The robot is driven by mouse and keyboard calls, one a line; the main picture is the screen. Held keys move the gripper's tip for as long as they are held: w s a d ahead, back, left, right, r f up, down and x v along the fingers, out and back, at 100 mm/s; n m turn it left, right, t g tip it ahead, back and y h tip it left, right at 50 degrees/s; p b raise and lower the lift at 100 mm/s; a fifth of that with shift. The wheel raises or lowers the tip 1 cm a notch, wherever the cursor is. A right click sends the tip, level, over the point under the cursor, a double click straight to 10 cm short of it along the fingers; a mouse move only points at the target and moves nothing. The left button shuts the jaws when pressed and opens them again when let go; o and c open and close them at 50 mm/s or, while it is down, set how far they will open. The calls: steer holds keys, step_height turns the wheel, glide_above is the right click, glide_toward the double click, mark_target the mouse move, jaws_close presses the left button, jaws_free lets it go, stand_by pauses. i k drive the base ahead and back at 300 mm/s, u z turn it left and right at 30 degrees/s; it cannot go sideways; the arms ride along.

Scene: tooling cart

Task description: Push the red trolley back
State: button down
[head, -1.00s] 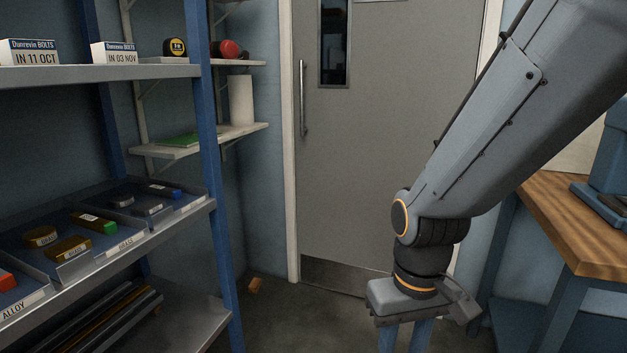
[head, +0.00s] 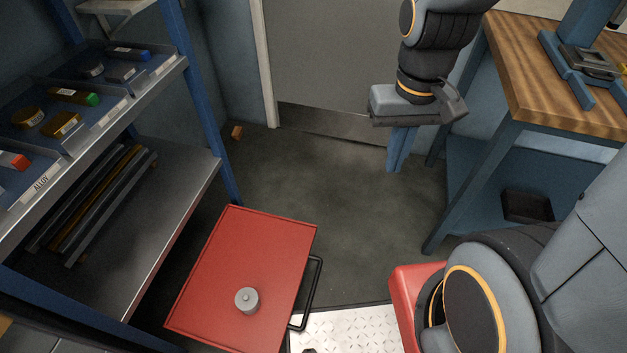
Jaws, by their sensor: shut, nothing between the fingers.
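The red trolley (head: 230,270) stands on the floor at the lower middle-left of the head view, beside the shelf rack. It has a flat red top with a low rim. A black bar handle (head: 313,292) is on its right side. A small grey cylinder (head: 246,301) stands on the top. My gripper (head: 397,168) hangs fingers-down at the upper right, in front of the door. Its blue fingers are together and empty. It is well apart from the trolley, up and to the right of it in the picture.
The metal shelf rack (head: 165,195) with bins and bars is at the left. A wood-topped bench (head: 520,75) with a blue machine is at the right, a dark bin (head: 527,206) below it.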

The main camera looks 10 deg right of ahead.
mark_target(269, 253)
steer(key=u, duration=0.7)
steer(key=k, duration=0.7)
steer(key=z, duration=0.65)
